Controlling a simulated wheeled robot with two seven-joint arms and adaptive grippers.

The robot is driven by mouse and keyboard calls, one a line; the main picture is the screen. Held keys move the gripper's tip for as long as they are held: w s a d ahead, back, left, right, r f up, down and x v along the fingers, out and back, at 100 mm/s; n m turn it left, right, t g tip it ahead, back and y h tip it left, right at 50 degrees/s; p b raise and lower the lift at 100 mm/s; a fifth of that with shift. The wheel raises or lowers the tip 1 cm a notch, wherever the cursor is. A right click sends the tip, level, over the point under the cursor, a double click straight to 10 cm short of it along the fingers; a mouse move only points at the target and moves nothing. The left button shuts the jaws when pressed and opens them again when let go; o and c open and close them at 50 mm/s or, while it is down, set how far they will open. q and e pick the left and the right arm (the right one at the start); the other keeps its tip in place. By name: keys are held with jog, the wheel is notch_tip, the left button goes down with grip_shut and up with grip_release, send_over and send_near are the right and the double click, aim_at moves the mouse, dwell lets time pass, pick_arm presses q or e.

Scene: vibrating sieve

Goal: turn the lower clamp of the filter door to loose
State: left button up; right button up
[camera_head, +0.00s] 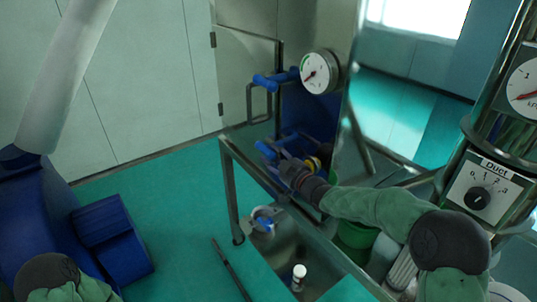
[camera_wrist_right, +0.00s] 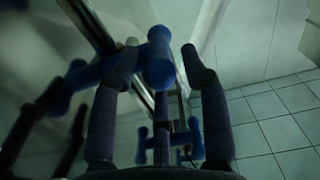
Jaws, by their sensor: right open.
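The lower clamp (camera_head: 268,149) of the filter door is a blue T-shaped handle on the metal frame. The upper clamp (camera_head: 275,79), also blue, sits above it beside a round gauge. My right gripper (camera_head: 287,163) is open at the lower clamp and partly covers it. In the right wrist view, a blue handle (camera_wrist_right: 159,62) lies between the two spread fingers of the right gripper (camera_wrist_right: 162,50). I cannot tell whether the fingers touch it. Another blue handle (camera_wrist_right: 163,147) shows farther away between the fingers. My left gripper is out of view.
A round gauge (camera_head: 320,72) is right of the upper clamp. A control box with a "Duct" dial (camera_head: 481,198) stands at right. A large blue machine part (camera_head: 112,238) is at left.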

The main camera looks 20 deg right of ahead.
jog(key=shift+x, duration=1.35)
grip_shut()
